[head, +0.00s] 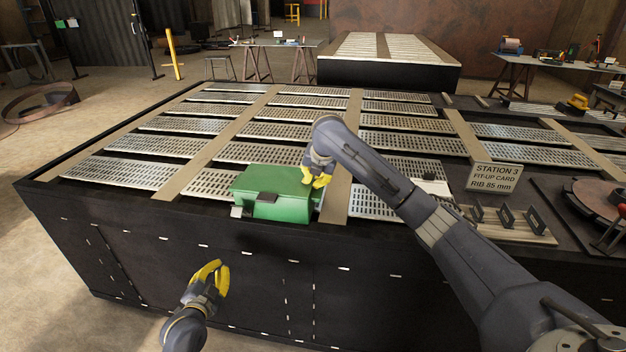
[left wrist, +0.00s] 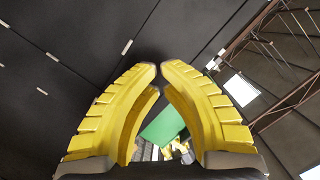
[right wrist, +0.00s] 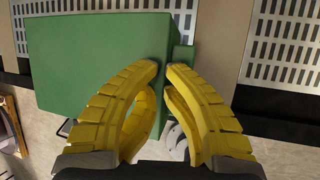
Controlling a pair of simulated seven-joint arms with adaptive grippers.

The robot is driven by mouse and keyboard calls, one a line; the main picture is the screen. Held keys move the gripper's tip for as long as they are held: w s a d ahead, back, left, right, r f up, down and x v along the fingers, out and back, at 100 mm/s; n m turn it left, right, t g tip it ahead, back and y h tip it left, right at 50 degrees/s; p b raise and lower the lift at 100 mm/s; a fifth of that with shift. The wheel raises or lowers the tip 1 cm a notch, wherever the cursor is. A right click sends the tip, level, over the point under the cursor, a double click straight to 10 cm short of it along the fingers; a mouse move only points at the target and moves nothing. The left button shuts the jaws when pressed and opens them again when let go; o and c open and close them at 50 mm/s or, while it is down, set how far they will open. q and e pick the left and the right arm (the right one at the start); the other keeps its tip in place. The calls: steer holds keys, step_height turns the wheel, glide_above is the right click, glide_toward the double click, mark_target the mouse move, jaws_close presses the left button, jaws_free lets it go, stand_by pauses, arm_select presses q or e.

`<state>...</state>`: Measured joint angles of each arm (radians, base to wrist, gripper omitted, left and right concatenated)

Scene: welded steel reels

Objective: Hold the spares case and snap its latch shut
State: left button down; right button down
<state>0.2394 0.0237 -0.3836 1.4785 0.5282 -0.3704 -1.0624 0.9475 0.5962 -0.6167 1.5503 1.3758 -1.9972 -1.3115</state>
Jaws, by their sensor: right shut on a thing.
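The green spares case (head: 272,190) sits at the front edge of the slatted table, lid down. My right gripper (head: 316,182) is at its right end, shut on a part of the case. In the right wrist view, the case (right wrist: 95,62) lies past the fingertips (right wrist: 162,66), with a small green block beside it. A grey tab (head: 240,211) shows at the case's front left; I cannot tell whether it is the latch or how it stands. My left gripper (head: 221,268) is shut and empty, in front of the table, below the case. The left wrist view shows green between its fingers.
The dark table front (head: 200,250) stands between my left gripper and the tabletop. Slatted steel plates (head: 120,172) cover the top. A station card (head: 495,177) and a wooden rack (head: 505,225) stand right of the case, beyond my right forearm. The air left of the case is clear.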

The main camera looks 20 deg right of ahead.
mark_target(241, 215)
arm_select(q)
steer(key=s+d+r+m+h, duration=0.2)
steer(key=d+r+m+h, duration=0.1)
steer(key=r+m, duration=0.6)
steer(key=shift+d+r+m, duration=0.3)
steer(key=shift+d+r, duration=0.4)
steer(key=shift+r, duration=0.95)
steer(key=shift+s+m+t, duration=0.1)
steer(key=shift+m+t, duration=0.2)
steer(key=shift+w+d, duration=0.25)
steer(key=shift+w, duration=0.05)
steer(key=shift+x, duration=2.95)
steer(key=shift+d, duration=0.1)
